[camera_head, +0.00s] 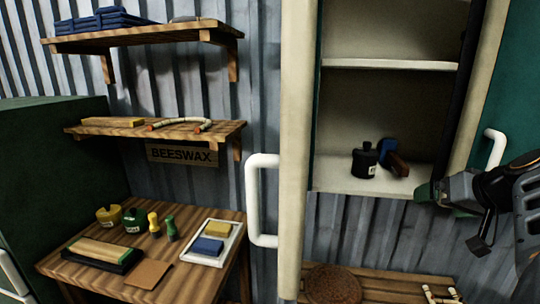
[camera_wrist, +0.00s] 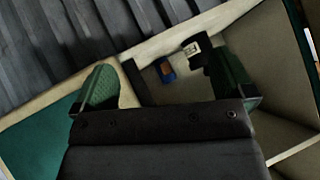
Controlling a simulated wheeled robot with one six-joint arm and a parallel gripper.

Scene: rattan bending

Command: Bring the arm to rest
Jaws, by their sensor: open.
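My gripper (camera_head: 428,192) is at the right of the head view, in front of the open wall cabinet near its right edge. In the wrist view its two green-padded fingers (camera_wrist: 168,88) stand wide apart with nothing between them. My arm comes in from the right edge of the head view and is bent, held up off every surface. The far side of the gripper is hidden in the head view.
The open cabinet (camera_head: 390,64) holds a black bottle (camera_head: 365,160) and a blue-and-brown item (camera_head: 392,158). A white handle (camera_head: 263,200) juts out at its left. A bench (camera_head: 205,284) with jars and blocks stands lower left, under shelves. A low shelf (camera_head: 395,290) lies below the cabinet.

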